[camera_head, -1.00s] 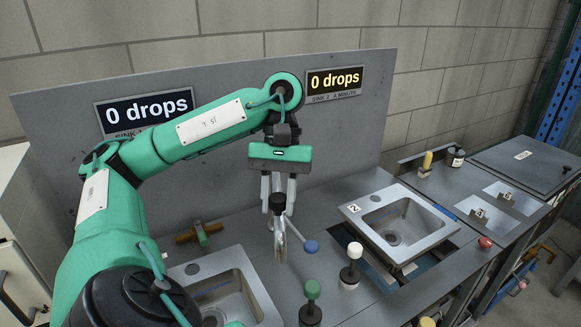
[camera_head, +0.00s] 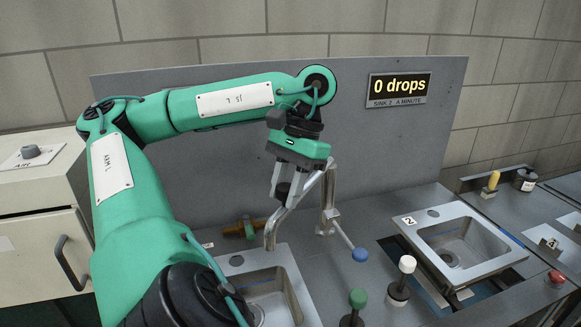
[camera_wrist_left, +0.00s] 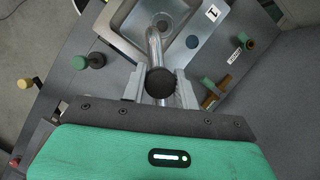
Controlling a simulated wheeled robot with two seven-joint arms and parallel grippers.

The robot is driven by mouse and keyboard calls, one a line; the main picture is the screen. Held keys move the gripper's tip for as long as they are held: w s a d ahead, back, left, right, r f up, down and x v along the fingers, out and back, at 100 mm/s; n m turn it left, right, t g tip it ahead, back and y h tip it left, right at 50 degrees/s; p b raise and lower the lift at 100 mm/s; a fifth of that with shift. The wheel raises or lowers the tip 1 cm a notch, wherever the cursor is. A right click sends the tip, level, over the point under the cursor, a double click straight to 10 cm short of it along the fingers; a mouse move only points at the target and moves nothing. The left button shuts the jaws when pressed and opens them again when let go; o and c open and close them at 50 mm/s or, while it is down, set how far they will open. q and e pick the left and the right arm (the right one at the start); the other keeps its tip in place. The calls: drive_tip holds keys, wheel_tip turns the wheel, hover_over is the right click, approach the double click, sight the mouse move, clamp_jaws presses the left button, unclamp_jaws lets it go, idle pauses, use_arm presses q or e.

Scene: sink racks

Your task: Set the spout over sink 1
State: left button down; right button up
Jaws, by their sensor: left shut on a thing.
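The silver spout (camera_head: 302,194) rises from a post (camera_head: 328,200) on the counter and bends down to the left. My left gripper (camera_head: 283,187) is shut on the spout's arm around its black knob. The spout's outlet hangs above the back of sink 1 (camera_head: 286,256), whose front my arm partly hides. In the left wrist view the spout (camera_wrist_left: 154,43) reaches over the basin of sink 1 (camera_wrist_left: 135,15), beside the label 1. Sink 2 (camera_head: 425,226) is at the right, away from the spout. My right gripper is not in view.
A blue-tipped lever (camera_head: 360,255) extends from the post. White (camera_head: 407,264) and green (camera_head: 357,298) knobs stand between the sinks. A brass fitting (camera_head: 249,228) lies behind sink 1. The back panel (camera_head: 220,150) is close behind my arm. The sink 2 sign (camera_head: 398,90) reads 0 drops.

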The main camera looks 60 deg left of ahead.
use_arm(q)
drive_tip(key=shift+a, duration=0.1)
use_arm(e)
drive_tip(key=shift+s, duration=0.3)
use_arm(q)
drive_tip(key=c, duration=1.1)
unclamp_jaws()
drive_tip(key=shift+s+a, duration=0.1)
drive_tip(key=shift+o, duration=0.2)
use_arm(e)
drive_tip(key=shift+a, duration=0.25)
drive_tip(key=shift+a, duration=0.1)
